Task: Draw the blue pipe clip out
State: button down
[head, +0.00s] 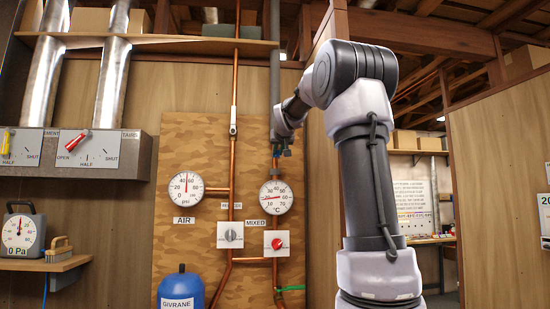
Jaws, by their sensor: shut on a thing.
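My gripper (281,150) is at the right-hand copper pipe, just above the MIXED dial. It is small in the head view and is shut on the blue pipe clip (275,153). Only a small bluish patch of the clip shows at the fingertips. My gripper and wrist hide the rest. I cannot tell whether the clip is still around the pipe or apart from it.
The MIXED dial (276,197) is close below my gripper, with a red knob (277,244) under it. The AIR dial (187,189) and left copper pipe (232,170) are to the left. A shelf (150,41) runs above. A blue tank (181,291) stands below.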

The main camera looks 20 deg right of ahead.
jog(key=shift+s+a, duration=0.1)
jog(key=shift+s, duration=0.3)
jog(key=shift+s, duration=0.1)
jog(key=shift+s+a, duration=0.3)
jog(key=shift+s, duration=0.65)
jog(key=shift+s+a, duration=0.25)
jog(key=shift+s, duration=0.65)
